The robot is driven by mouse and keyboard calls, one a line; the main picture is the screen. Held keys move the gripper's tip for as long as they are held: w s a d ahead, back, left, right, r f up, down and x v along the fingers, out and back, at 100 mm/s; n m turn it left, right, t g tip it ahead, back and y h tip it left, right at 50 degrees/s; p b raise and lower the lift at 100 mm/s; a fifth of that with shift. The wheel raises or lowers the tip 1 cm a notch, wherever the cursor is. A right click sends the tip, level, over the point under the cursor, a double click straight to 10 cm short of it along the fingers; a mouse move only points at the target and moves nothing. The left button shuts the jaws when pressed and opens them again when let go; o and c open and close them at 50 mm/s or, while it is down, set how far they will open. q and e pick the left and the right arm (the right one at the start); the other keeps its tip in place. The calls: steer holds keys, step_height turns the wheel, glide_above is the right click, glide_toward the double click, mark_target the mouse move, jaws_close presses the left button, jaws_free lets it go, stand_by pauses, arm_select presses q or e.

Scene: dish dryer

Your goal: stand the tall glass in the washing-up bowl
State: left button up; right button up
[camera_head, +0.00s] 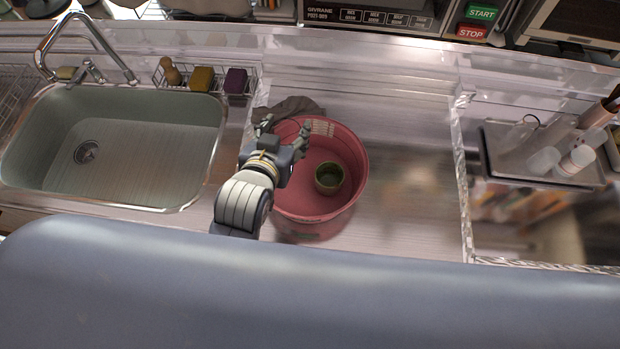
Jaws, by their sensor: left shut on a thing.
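The washing-up bowl (352,163) is a round pink-red tub on the counter, right of the sink. A small green cup (329,182) stands inside it, toward its right side. My left gripper (284,128) is over the left rear part of the bowl. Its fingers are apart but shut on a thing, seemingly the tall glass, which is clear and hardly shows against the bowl. How upright the glass is and whether it touches the bowl, I cannot tell. My right gripper is not in view.
A dark cloth (292,107) lies behind the bowl. A wire rack with a brush and sponges (201,79) stands by the sink (130,160). A grey tray (502,166) with cups is at the right. The counter right of the bowl (410,150) is clear.

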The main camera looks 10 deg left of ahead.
arm_select(q)
steer(key=shift+s+d+f, duration=0.2)
steer(key=shift+s+f, duration=0.05)
steer(key=shift+s, duration=0.05)
step_height(320, 180, down, 6)
steer(key=shift+r, duration=0.1)
step_height(320, 180, down, 3)
steer(key=shift+s+f+p, duration=0.1)
steer(key=shift+f+p, duration=0.1)
steer(key=shift+p, duration=0.15)
steer(key=shift+f, duration=0.45)
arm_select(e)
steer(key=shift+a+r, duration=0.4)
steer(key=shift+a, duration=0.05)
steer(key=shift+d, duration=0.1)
arm_select(q)
steer(key=shift+f, duration=0.15)
steer(key=o, duration=1.2)
